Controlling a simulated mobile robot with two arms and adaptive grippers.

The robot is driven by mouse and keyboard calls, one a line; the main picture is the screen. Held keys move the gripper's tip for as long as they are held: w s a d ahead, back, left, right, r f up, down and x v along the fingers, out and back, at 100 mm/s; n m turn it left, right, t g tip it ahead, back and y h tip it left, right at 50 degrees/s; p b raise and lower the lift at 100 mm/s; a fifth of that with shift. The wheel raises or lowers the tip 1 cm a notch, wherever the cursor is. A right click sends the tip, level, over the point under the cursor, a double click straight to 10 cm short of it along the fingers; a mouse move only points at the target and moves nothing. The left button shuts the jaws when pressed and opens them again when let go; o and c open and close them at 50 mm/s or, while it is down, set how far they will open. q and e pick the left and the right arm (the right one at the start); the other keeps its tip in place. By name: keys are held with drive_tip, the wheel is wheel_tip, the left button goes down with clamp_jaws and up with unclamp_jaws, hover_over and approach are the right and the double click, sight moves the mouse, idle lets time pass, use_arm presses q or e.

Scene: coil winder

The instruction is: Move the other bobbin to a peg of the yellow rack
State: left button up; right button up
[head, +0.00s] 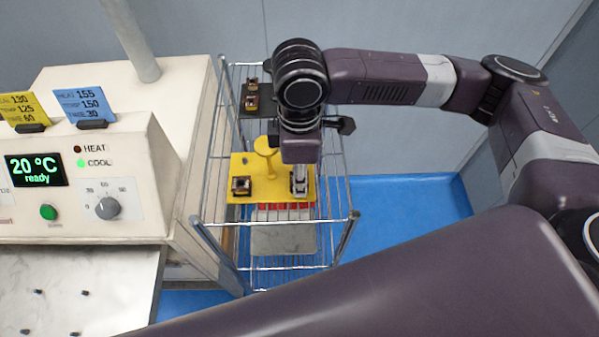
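The yellow rack (272,192) stands on the wire shelf, with a yellow post with a round top (266,146) at its back. One small brown bobbin (241,187) sits at its left. Two more bobbins, a rear one (252,84) and a nearer one (251,103), sit on a dark rack (262,108) at the back. My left gripper is out of view.
A wire shelf unit (343,236) with raised metal rails surrounds the racks. A red item (285,206) and a grey plate (283,239) lie in front of the yellow rack. A cream machine (140,135) with a display stands close on the left.

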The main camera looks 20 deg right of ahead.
drive_tip(key=shift+f, duration=0.6)
drive_tip(key=o, duration=1.1)
drive_tip(key=shift+o, duration=0.2)
drive_tip(key=shift+r, duration=0.1)
wheel_tip(320, 180, up, 12)
